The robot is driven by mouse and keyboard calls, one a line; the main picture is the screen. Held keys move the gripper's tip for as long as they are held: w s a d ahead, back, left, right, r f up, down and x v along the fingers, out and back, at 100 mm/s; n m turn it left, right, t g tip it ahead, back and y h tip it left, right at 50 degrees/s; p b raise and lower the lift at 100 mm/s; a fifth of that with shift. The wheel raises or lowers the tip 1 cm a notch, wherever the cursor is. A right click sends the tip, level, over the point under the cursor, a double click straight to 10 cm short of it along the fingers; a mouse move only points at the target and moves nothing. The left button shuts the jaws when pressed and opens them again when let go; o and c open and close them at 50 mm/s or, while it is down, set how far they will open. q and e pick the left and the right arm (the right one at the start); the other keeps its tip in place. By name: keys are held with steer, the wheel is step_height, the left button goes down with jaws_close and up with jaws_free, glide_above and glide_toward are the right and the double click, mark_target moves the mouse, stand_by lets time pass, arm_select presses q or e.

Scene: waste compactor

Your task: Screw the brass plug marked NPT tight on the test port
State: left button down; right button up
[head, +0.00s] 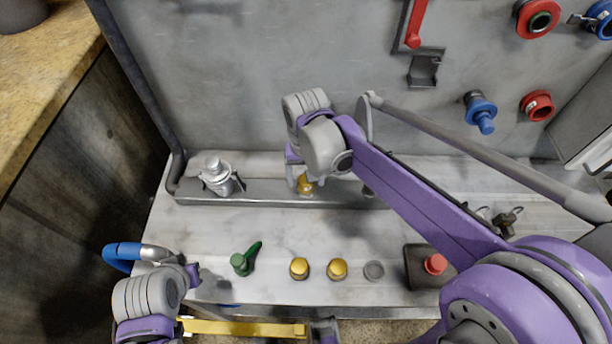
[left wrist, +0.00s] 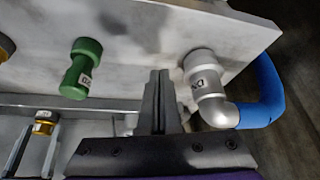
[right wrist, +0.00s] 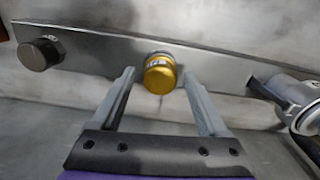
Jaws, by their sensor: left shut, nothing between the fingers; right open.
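A brass plug (right wrist: 160,78) sits at a port on the grey rail (right wrist: 95,50) in the right wrist view. A small white label shows on its top side, too small to read surely. It also shows in the head view (head: 305,187), partly hidden by my right gripper. My right gripper (right wrist: 159,76) is open, its fingers on either side of the plug with visible gaps. Whether the plug is seated fully cannot be told. My left gripper (left wrist: 160,75) is shut and empty, between the green plug (left wrist: 82,68) and the silver elbow (left wrist: 205,85).
Two more brass caps (head: 299,268) (head: 337,269) stand on the shelf beside a grey disc (head: 374,271). A dark fitting (right wrist: 40,54) and a silver coupling (head: 218,176) are on the rail's ends. A blue hose (head: 122,255) joins the elbow. A red button (head: 436,264) is at right.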

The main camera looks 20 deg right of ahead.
steer(key=n, duration=1.5)
steer(key=shift+n, duration=0.4)
steer(key=n, duration=0.5)
jaws_close()
steer(key=c, duration=0.6)
jaws_free()
steer(key=shift+c, duration=0.2)
jaws_close()
steer(key=m, duration=0.5)
